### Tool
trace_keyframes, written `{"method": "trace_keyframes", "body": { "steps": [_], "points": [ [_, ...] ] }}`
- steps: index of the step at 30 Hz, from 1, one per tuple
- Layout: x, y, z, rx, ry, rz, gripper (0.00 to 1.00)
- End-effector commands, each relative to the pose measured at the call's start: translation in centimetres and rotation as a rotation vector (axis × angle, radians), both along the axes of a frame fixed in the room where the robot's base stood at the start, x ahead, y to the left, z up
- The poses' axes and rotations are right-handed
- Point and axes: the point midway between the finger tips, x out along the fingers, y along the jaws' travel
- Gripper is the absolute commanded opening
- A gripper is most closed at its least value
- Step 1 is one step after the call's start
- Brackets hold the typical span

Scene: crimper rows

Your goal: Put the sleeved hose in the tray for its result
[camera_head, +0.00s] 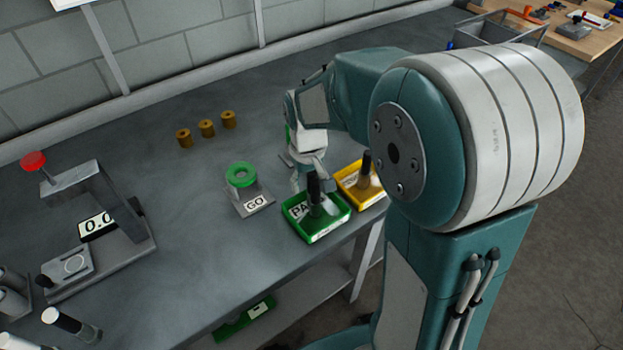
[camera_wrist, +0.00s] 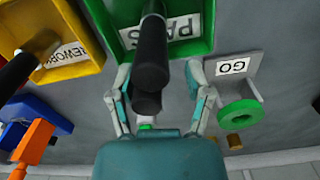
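The green tray (camera_head: 318,232) labelled PASS stands near the bench's front edge. A black sleeved hose (camera_head: 314,187) stands in it, leaning slightly; it also shows in the wrist view (camera_wrist: 152,55). A second dark rounded end (camera_wrist: 147,104) shows below it there; I cannot tell whether it is a separate hose. The yellow tray (camera_head: 371,198), labelled REWORK in the wrist view (camera_wrist: 75,68), stands beside it with another dark hose (camera_head: 366,165) in it. My gripper (camera_wrist: 158,70) has its fingers spread on both sides of the black hose, with gaps showing.
A GO gauge (camera_head: 256,204) with a green ring (camera_head: 241,175) stands left of the green tray. Several brass rings (camera_head: 207,128) sit farther back. A red-knobbed press (camera_head: 78,185) and dark, white-topped cylinders (camera_head: 70,324) are at left. The bench middle is clear.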

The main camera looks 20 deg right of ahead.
Motion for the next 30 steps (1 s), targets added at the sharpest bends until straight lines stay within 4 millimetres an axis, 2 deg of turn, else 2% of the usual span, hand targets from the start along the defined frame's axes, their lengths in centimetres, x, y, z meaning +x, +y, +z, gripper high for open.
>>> {"method": "trace_keyframes", "body": {
  "steps": [7, 11, 24, 30],
  "points": [
    [0.0, -0.3, 0.0, 0.003, -0.001, 0.0, 0.65],
    [0.1, -0.4, 1.0, 0.005, -0.004, -0.001, 0.65],
    [0.1, -0.3, 9.6, 0.003, -0.005, 0.0, 0.65],
    [0.0, -0.3, 11.9, 0.002, -0.002, 0.0, 0.65]
  ]
}}
